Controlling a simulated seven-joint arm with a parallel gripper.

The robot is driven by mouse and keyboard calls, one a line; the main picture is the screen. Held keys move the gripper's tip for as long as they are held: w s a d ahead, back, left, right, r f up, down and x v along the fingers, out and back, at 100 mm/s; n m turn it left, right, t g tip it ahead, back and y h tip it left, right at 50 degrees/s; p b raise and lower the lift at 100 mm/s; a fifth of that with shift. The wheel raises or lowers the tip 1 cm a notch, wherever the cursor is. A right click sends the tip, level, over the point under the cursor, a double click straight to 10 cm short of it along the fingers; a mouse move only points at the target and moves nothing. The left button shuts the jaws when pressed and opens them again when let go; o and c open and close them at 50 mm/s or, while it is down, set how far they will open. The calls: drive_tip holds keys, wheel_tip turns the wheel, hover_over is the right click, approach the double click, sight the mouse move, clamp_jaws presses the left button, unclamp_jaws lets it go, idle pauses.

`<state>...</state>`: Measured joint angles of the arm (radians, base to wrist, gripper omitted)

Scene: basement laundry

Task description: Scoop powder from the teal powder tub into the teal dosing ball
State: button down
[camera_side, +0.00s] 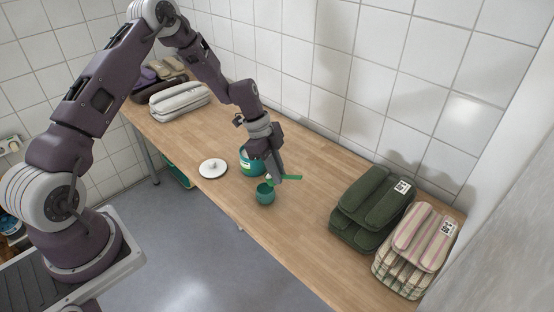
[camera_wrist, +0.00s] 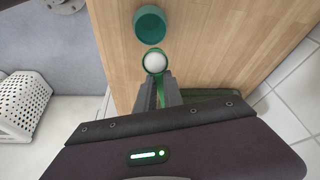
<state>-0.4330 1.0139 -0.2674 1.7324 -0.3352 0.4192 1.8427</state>
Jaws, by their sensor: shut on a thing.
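My gripper (camera_side: 273,179) is shut on the green scoop (camera_side: 291,178), just above the table. In the wrist view the scoop (camera_wrist: 147,73) lies between my fingertips (camera_wrist: 158,88), and a rounded white heap of powder (camera_wrist: 154,62) fills its bowl. The teal dosing ball (camera_side: 265,195) stands open on the table, close beside the scoop's bowl.
A white lid with a knob (camera_side: 213,168) lies left of the tub. Dark green folded towels (camera_side: 369,208) and striped ones (camera_side: 413,240) are at the right. More folded cloth (camera_side: 180,99) is at the far left. A tiled wall borders the table's back edge.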

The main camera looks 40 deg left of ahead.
drive_tip(key=shift+a+f, duration=0.2)
drive_tip(key=h, duration=0.1)
drive_tip(key=a+t+h, duration=0.1)
drive_tip(key=h, duration=0.2)
drive_tip(key=shift+s+a+r+t+h, duration=0.15)
drive_tip(key=shift+s+a+t+h, duration=0.1)
drive_tip(key=shift+t+h, duration=0.05)
drive_tip(key=h, duration=0.2)
drive_tip(key=a+t+h, duration=0.1)
drive_tip(key=h, duration=0.1)
drive_tip(key=t+h, duration=0.1)
drive_tip(key=h, duration=0.1)
drive_tip(key=shift+s+a+f, duration=0.25)
drive_tip(key=shift+s+a, duration=0.05)
drive_tip(key=shift+a, duration=0.1)
drive_tip(key=shift+r+y, duration=0.45)
drive_tip(key=shift+y, duration=0.15)
drive_tip(key=y, duration=0.2)
drive_tip(key=r+g+y, duration=0.1)
drive_tip(key=shift+r+g+y, duration=0.25)
drive_tip(key=shift+g+y, duration=0.05)
drive_tip(key=shift+y, duration=0.1)
drive_tip(key=y, duration=0.1)
drive_tip(key=r+g+y, duration=0.1)
drive_tip(key=y, duration=0.1)
drive_tip(key=shift+d+r, duration=0.1)
drive_tip(key=shift+r+g+y, duration=0.2)
drive_tip(key=shift+g+y, duration=0.2)
drive_tip(key=shift+y, duration=0.4)
